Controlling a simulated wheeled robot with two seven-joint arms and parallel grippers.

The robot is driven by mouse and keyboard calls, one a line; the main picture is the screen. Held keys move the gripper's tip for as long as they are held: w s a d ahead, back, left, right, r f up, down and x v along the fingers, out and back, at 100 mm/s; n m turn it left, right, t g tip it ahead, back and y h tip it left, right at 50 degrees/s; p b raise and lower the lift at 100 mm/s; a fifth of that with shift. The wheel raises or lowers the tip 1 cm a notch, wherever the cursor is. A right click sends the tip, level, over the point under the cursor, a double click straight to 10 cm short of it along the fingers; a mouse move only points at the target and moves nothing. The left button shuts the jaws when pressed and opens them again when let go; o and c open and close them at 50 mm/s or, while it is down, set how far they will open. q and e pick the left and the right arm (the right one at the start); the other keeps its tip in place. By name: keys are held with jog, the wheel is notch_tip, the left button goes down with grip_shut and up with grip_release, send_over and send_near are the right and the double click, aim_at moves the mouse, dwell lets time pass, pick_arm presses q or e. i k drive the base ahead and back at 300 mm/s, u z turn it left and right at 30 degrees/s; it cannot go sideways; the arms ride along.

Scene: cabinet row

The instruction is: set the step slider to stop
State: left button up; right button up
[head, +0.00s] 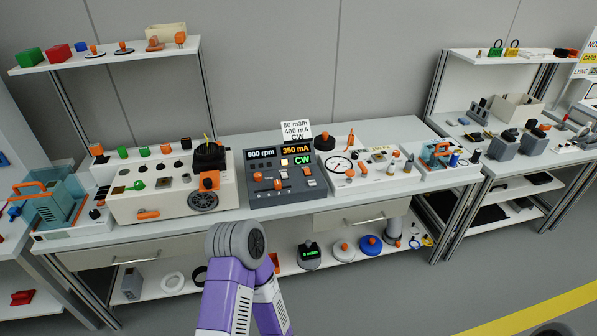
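A dark grey control box (285,200) stands on the bench at the middle of the head view. Its displays read 900 rpm, 350 mA and CW. Its sloped face carries orange controls: one at the left (258,177), one at the middle (278,184) and one at the right (307,170). They are too small for me to tell which is the step slider or to read its stop mark. A purple arm of mine with a grey joint rises in front of the bench, below the box. Neither gripper shows.
A white card (296,130) reading 80 m3/h, 400 mA, CW stands behind the box. A cream machine (175,190) with a black handwheel is to its left. A white panel (368,170) with a dial and knobs is to its right. A drawer (362,217) sits below the bench top.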

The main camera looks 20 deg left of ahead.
aim_at(277, 184)
jog(key=u, duration=0.45)
jog(key=i, duration=0.9)
jog(key=u, duration=0.7)
